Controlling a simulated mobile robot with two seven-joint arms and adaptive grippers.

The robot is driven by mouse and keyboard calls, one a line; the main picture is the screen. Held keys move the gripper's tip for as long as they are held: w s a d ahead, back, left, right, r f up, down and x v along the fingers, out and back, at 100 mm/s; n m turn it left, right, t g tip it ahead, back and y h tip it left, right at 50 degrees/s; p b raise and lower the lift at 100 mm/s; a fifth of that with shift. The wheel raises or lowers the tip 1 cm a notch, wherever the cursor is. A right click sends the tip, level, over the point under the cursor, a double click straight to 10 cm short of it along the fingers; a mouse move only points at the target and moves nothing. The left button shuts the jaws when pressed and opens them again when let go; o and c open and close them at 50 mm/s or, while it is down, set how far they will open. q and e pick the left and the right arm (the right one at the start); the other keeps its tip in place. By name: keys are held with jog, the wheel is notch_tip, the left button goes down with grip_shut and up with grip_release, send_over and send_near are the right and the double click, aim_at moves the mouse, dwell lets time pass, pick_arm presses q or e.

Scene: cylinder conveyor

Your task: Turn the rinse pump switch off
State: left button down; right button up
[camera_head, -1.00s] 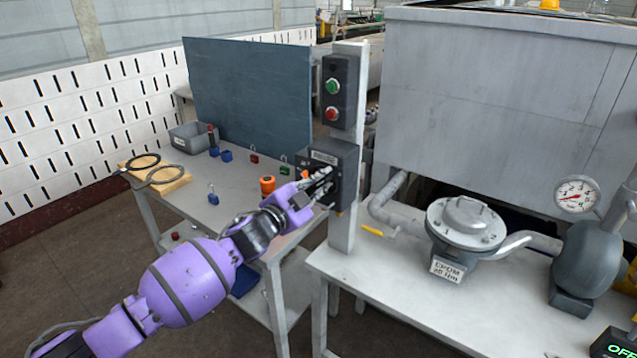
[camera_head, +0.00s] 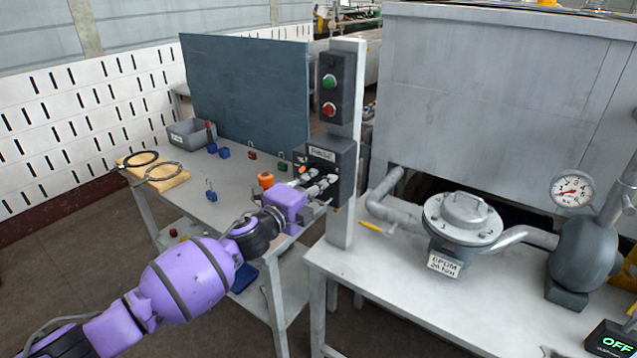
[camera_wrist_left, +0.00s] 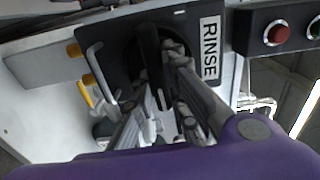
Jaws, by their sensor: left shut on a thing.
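The rinse pump switch box (camera_head: 346,160) is dark grey and fixed to the white post, below a green and a red button. It also shows in the left wrist view (camera_wrist_left: 112,50), beside a white RINSE label (camera_wrist_left: 210,50). Its black switch handle (camera_wrist_left: 149,50) stands out from the box's face. My left gripper (camera_head: 325,183) is at the box's front, with its fingers on both sides of the handle and shut on it. The fingers (camera_wrist_left: 165,95) partly hide the handle's lower part. My right gripper is not in view.
The post (camera_head: 345,215) carries a green button (camera_head: 329,81) and red button (camera_head: 328,109). A white bench (camera_head: 400,275) at right holds a filter housing (camera_head: 462,215), pipes and a gauge (camera_head: 571,190). A display (camera_head: 612,342) reads OFF. A table (camera_head: 205,195) with small padlocks stands left.

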pick_arm(q)
jog(key=shift+m, duration=0.3)
jog(key=c, duration=1.7)
grip_release()
jog(key=shift+c, duration=0.2)
jog(key=v, duration=1.2)
